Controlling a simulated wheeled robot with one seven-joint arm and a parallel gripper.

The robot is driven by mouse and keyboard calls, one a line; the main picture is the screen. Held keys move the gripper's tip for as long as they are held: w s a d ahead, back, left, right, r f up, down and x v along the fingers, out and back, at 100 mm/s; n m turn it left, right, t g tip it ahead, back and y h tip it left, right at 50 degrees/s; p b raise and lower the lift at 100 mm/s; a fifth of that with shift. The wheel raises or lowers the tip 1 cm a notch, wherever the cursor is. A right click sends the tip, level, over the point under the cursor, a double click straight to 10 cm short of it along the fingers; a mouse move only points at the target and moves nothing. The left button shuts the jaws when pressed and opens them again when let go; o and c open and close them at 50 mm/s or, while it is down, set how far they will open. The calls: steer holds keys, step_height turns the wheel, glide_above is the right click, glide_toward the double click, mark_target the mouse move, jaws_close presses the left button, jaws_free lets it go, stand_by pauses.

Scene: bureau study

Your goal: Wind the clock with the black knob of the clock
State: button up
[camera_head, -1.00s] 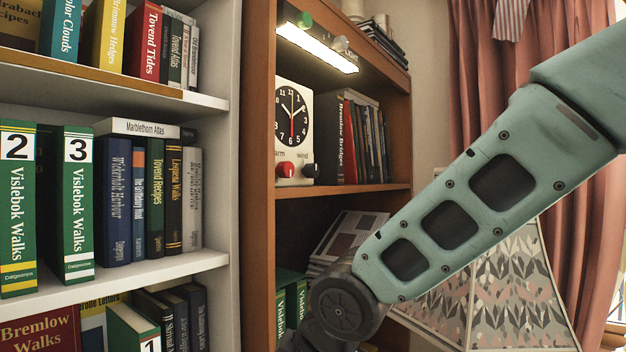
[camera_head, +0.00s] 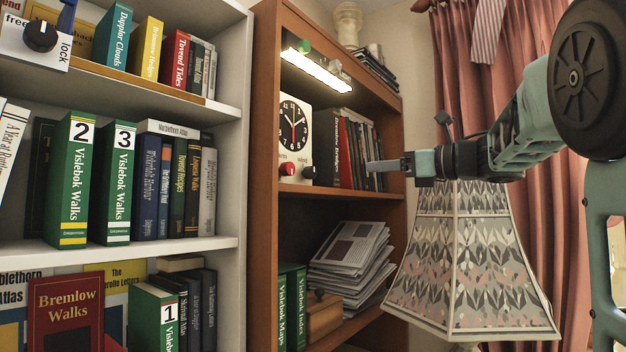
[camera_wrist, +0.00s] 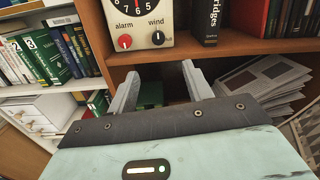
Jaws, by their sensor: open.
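The clock (camera_head: 294,124) stands on the wooden bookcase's middle shelf, with a white case and a black dial. Its black knob (camera_head: 310,172) sits at the lower right of its front, right of a red knob (camera_head: 287,169). In the wrist view the black knob (camera_wrist: 158,38) is under the word "wind" and the red knob (camera_wrist: 125,42) under "alarm". My gripper (camera_head: 370,166) is in front of the shelf, to the right of the clock in the head view. In the wrist view my gripper (camera_wrist: 160,80) is open and empty, its fingers below and short of the knobs.
Dark books (camera_head: 362,150) stand right of the clock. The shelf edge (camera_wrist: 215,53) crosses above my fingertips in the wrist view. A stack of papers (camera_head: 350,250) lies on the shelf below. A patterned lampshade (camera_head: 470,265) stands beneath my arm.

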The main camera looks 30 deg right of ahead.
steer(key=p, duration=0.6)
glide_toward(314, 173)
steer(key=shift+n, duration=0.4)
steer(key=x, duration=0.6)
steer(key=shift+w+r, duration=0.15)
steer(key=shift+w, duration=0.2)
steer(key=shift+x, duration=0.75)
steer(key=shift+a, duration=0.1)
steer(key=shift+c, duration=0.2)
steer(key=c, duration=0.9)
